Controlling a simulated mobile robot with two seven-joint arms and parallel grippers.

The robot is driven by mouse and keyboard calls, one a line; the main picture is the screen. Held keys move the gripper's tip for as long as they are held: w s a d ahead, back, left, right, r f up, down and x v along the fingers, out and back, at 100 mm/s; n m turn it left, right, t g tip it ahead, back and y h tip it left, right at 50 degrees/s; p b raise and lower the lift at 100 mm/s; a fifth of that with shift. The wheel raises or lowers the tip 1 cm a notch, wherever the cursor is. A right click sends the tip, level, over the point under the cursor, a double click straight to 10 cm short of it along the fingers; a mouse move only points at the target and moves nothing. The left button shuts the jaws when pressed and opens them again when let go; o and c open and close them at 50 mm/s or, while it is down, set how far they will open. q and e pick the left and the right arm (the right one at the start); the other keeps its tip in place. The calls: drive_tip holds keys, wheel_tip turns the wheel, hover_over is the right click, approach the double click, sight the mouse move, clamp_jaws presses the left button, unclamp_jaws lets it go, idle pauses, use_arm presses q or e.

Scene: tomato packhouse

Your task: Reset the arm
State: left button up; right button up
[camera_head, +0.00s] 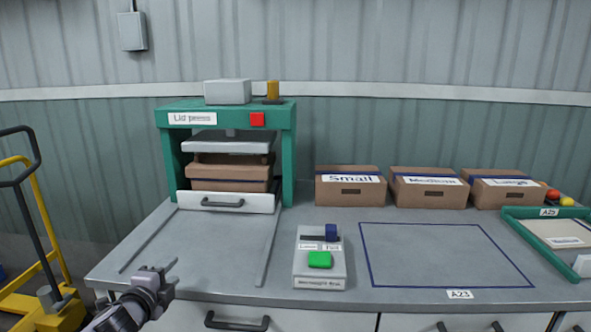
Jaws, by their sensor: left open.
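My left gripper (166,272) is in the camera_head view at the lower left, over the front left edge of the bench (210,245). Its fingers are apart and nothing shows between them. My right gripper is not in view. A green lid press (285,150) with a red button (257,119) stands at the back left of the bench. A brown carton (228,185) sits inside it under the grey plate, behind a white front panel with a dark handle (222,202). My left gripper is well in front of the press and apart from it.
A control box with a green button (319,260) and a blue slider knob (331,232) stands mid-bench. Right of it is an empty blue-outlined area (445,255). Cartons marked Small (350,190), Medium (428,190) and Large (503,190) line the back. A green tray (545,245) lies far right. A yellow pallet truck (45,310) stands left.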

use_arm(q)
drive_tip(key=s+d+f+n+g+h+p, duration=0.1)
drive_tip(key=s+d+f+n, duration=0.25)
drive_tip(key=s+f, duration=0.3)
drive_tip(key=s+d+f+n+g+h, duration=0.1)
drive_tip(key=s+d+f+n+g, duration=0.15)
drive_tip(key=s+d+f, duration=0.45)
drive_tip(key=s+a+f+n+g, duration=0.1)
drive_tip(key=s+n, duration=0.4)
drive_tip(key=s, duration=0.6)
drive_tip(key=s+a+f+n+p, duration=0.1)
drive_tip(key=s+f+n, duration=0.2)
drive_tip(key=s, duration=0.8)
drive_tip(key=shift+s+f+n+g+y, duration=0.15)
drive_tip(key=shift+s+n+g+y, duration=0.2)
drive_tip(key=shift+n, duration=0.85)
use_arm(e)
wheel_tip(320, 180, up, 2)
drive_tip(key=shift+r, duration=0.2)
